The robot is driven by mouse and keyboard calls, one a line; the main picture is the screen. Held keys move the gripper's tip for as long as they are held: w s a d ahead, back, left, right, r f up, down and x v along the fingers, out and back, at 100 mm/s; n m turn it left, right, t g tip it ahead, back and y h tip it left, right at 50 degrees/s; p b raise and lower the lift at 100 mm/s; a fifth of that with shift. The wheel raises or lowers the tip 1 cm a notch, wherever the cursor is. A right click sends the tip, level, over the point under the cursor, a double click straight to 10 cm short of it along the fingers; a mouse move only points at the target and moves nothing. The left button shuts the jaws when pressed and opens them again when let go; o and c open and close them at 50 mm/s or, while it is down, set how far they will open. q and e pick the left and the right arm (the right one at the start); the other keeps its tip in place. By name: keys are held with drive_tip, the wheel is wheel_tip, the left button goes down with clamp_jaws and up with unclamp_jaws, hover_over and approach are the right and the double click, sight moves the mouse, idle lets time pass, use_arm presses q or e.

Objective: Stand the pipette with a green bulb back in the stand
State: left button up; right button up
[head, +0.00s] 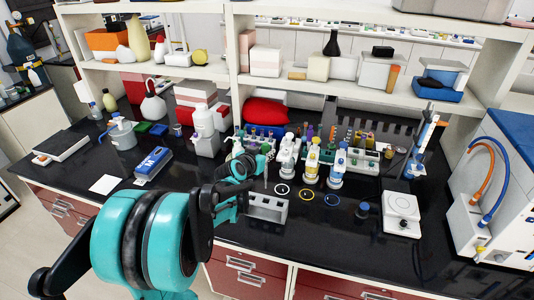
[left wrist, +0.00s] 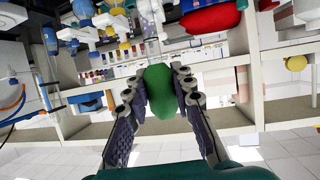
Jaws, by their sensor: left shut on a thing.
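My left gripper (head: 265,156) reaches over the black bench from the left. In the left wrist view its two fingers are shut on the green bulb of the pipette (left wrist: 160,90), one finger on each side. In the head view the gripper mostly hides the bulb, and a thin pale length of the pipette (head: 266,182) hangs below the fingers, roughly upright. A grey block-shaped stand (head: 267,207) with openings sits just below it near the bench's front edge. I cannot tell whether the pipette's tip touches the stand. My right gripper is not in view.
White-bodied bottles (head: 311,163) stand close behind and right of the stand, with coloured rings (head: 305,194) before them. A dark-capped jar (head: 363,210) and a white scale (head: 402,213) are further right. Racks of vials (head: 362,158) stand behind. The front left bench is fairly clear.

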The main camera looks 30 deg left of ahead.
sight(265, 177)
use_arm(q)
drive_tip(key=shift+d+f+b, duration=0.1)
drive_tip(key=shift+f+b, duration=0.2)
wheel_tip(265, 177, down, 2)
drive_tip(key=shift+f+b, duration=0.1)
drive_tip(key=shift+b, duration=0.85)
drive_tip(key=shift+f+b, duration=0.75)
drive_tip(key=shift+f, duration=0.25)
drive_tip(key=shift+f+b, duration=0.35)
drive_tip(key=shift+b, duration=0.1)
drive_tip(key=shift+f+b, duration=2.35)
drive_tip(key=shift+f, duration=0.55)
